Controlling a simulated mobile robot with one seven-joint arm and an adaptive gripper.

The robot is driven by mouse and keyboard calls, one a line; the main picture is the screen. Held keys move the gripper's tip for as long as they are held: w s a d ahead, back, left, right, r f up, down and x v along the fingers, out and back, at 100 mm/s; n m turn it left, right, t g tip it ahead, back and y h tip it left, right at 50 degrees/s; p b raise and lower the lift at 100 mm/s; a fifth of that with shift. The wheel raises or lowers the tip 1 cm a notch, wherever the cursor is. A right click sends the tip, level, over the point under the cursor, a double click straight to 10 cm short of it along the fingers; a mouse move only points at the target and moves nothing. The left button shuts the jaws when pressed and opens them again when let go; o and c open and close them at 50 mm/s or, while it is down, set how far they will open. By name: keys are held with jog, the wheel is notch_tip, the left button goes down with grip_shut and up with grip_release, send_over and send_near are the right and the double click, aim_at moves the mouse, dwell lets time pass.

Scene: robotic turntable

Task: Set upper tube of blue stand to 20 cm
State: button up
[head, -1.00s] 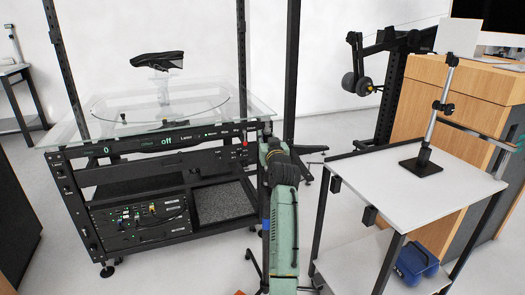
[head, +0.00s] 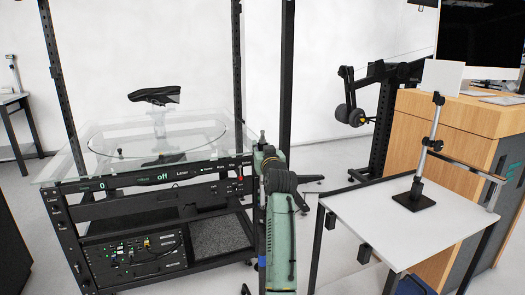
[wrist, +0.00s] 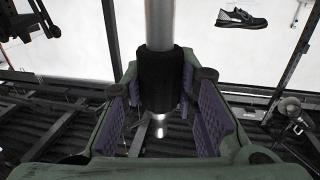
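In the wrist view a vertical metal tube (wrist: 160,22) with a black collar (wrist: 160,80) stands between the two purple-padded fingers of my gripper (wrist: 163,95). Gaps show on both sides, so the gripper is open around the collar. The tube continues below the collar (wrist: 159,127). In the head view my green arm reaches forward and hides most of the gripper and of the stand before it. A small blue band (head: 262,263) shows just left of the arm, probably part of the blue stand. The tube's height cannot be read.
The glass turntable (head: 105,160) with a dark shoe (head: 154,96) stands left, its display reading "off". A white side table (head: 350,205) with a black-based stand (head: 413,200) is at right. A wooden desk (head: 420,125) lies behind it. A dark post (head: 286,80) rises beyond my arm.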

jog(key=o, duration=0.5)
jog(key=s, duration=0.4)
jog(key=s+d, duration=0.1)
jog(key=s, duration=0.7)
jog(key=shift+d, duration=0.25)
